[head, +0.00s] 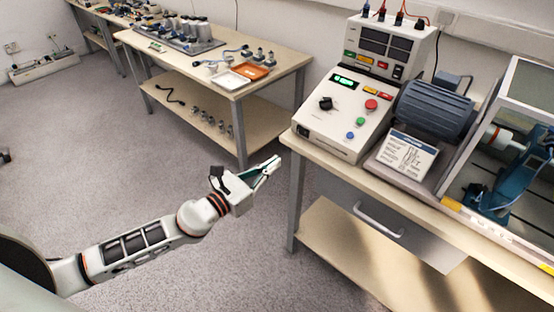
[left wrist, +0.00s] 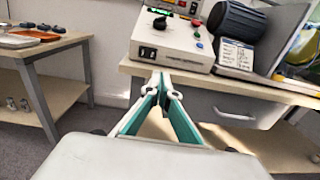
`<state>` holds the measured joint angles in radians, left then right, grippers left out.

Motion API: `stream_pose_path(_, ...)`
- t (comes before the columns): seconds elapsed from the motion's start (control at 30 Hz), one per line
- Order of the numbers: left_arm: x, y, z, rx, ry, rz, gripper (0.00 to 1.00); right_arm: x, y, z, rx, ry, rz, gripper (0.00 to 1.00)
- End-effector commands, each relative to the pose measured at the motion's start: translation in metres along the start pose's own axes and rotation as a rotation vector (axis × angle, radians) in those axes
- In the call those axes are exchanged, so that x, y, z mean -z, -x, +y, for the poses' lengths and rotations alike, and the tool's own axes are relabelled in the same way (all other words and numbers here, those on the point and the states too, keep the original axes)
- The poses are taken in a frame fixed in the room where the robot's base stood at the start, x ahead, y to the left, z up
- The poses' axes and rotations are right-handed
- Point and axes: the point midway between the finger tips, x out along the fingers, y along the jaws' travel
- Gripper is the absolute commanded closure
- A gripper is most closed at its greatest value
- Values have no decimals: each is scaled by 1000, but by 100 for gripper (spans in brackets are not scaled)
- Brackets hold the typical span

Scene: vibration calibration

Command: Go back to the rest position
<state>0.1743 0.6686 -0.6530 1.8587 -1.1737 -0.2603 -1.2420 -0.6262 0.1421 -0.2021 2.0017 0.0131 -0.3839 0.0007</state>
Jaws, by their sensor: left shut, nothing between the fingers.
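My left gripper (head: 268,166) is in the middle of the head view, in the air to the left of the near workbench's corner. Its fingers have green inner pads, are shut and hold nothing. In the left wrist view the fingers (left wrist: 161,80) come together at the tips, in front of the workbench's front edge. My left arm reaches in from the lower left of the head view. My right gripper shows in neither view.
The near workbench (head: 330,172) carries a control box (head: 345,120), a blue motor (head: 436,108) and a framed enclosure. A drawer handle (head: 379,221) sticks out in front. A second table (head: 290,62) with trays stands behind.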

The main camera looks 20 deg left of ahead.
Motion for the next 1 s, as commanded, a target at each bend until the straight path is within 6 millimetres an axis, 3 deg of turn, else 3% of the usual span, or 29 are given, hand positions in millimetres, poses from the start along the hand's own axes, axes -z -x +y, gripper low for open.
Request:
stream_pose_path(0.47,0,0,0,0,2,-1,100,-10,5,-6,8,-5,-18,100)
stream_pose_path(0.57,5,3,-3,-9,73,8,100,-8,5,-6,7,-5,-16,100)
stream_pose_path(0.67,22,15,-12,-44,313,35,100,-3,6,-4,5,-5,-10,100)
stream_pose_path(0.77,50,36,-24,-122,722,69,100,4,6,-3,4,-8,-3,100)
stream_pose_path(1.0,135,122,-58,-457,1862,65,100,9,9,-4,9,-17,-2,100)
